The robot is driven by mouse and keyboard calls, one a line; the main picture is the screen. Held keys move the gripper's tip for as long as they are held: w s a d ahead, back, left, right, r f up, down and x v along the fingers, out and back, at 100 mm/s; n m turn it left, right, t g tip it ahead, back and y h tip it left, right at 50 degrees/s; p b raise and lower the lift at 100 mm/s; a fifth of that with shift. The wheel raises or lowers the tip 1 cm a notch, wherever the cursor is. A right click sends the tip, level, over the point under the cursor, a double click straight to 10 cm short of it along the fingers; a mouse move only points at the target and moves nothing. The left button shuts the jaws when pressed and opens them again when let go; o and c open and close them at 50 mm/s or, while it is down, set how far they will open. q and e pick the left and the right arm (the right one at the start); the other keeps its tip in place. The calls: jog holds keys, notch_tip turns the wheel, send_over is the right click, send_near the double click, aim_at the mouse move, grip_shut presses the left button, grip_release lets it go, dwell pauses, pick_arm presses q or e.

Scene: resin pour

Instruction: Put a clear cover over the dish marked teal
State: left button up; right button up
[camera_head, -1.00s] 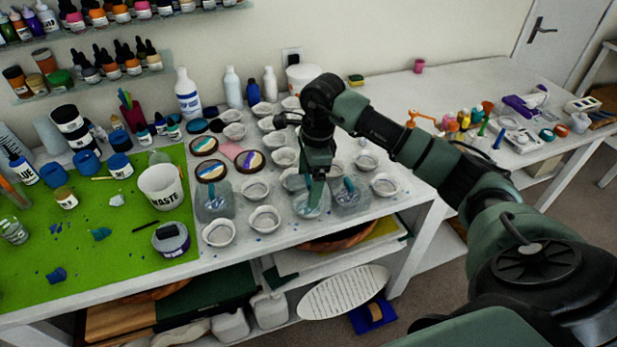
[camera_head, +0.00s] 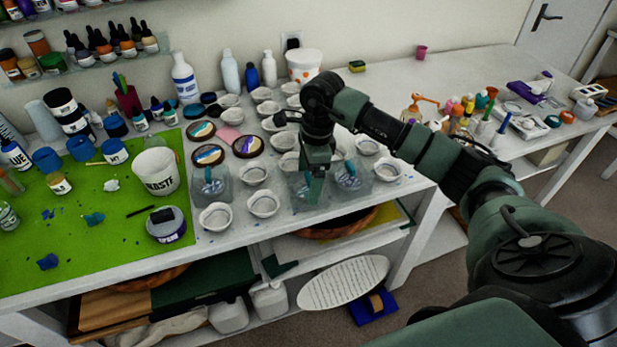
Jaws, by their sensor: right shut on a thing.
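My right gripper (camera_head: 316,186) points down over the front right of the dish area and is shut on a clear cover (camera_head: 299,190), whose faint walls show around the fingertips. The fingers hide its top, and I cannot tell whether it touches the table or encloses a dish. A second clear cover (camera_head: 352,184) stands close on its right, and a third clear cover (camera_head: 212,188) stands to the left, each with blue-teal inside. Several white dishes (camera_head: 263,205) stand around them. I cannot make out which dish is marked teal. My left gripper is out of view.
A white waste cup (camera_head: 155,171) and a purple-labelled jar (camera_head: 166,226) stand on the green mat (camera_head: 110,262) at left. Round painted coasters (camera_head: 208,155) lie behind the left cover. The table's front edge is close to the front dishes. The right tabletop has free room.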

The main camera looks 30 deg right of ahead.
jog(key=shift+f+b, duration=0.2)
jog(key=shift+b, duration=0.1)
dwell(0.4)
jog(key=o, duration=1.1)
jog(key=shift+o, duration=0.2)
jog(key=r, duration=0.2)
jog(key=r+b, duration=0.1)
jog(key=r, duration=0.2)
jog(key=d+r, duration=0.1)
jog(key=r, duration=0.1)
jog(key=shift+s+r+b, duration=0.2)
jog(key=shift+r+b, duration=0.2)
